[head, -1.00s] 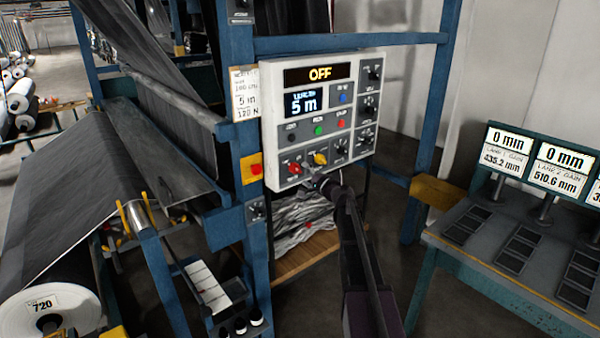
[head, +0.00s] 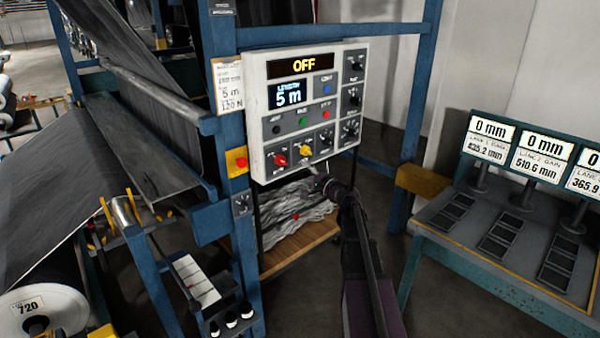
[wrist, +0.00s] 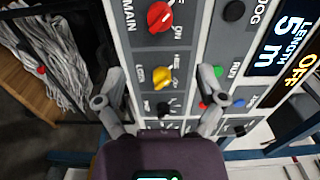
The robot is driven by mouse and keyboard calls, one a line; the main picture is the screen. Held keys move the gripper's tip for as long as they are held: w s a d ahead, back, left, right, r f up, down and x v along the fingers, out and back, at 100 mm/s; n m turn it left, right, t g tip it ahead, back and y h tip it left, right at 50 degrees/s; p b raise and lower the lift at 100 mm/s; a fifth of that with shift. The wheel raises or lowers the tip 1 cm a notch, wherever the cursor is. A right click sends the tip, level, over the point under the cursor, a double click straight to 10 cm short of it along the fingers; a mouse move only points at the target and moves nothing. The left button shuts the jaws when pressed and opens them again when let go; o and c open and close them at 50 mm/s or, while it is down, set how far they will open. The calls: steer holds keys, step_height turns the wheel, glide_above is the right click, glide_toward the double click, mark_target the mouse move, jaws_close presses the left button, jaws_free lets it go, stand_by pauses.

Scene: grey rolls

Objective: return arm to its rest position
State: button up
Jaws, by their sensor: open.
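My gripper (head: 322,181) is at the lower edge of the white control panel (head: 258,120), below the yellow knob (head: 305,151). In the wrist view my gripper (wrist: 160,84) has its two fingers spread apart with nothing held between them. The yellow knob (wrist: 162,77) shows between the fingers, and the red MAIN knob (wrist: 160,16) shows above it. Whether the fingertips touch the panel cannot be told. The panel's display (head: 304,65) reads OFF, and its length screen (head: 290,94) reads 5 m.
A blue frame post (head: 229,90) stands left of the panel. A grey roll marked 720 (head: 62,302) is at lower left. A bench (head: 425,222) with gauge displays (head: 542,158) stands at right. Crumpled grey material (head: 285,215) lies below the panel.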

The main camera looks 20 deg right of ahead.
steer(key=s+a+f+n+g+y, duration=0.1)
steer(key=s+a+f+n+g, duration=0.45)
steer(key=a, duration=0.35)
steer(key=s+a+f+n+g, duration=0.4)
steer(key=s+a+f, duration=0.25)
steer(key=a, duration=0.35)
steer(key=s+f+n+g+h, duration=0.2)
steer(key=s+f+g+h, duration=0.1)
steer(key=s, duration=0.6)
steer(key=s+f+n+g+h, duration=0.2)
steer(key=s+f+g+h, duration=0.1)
steer(key=s, duration=0.6)
steer(key=shift+a+f+g+h, duration=0.3)
steer(key=shift+a+g+h, duration=0.1)
steer(key=shift+g+h, duration=0.3)
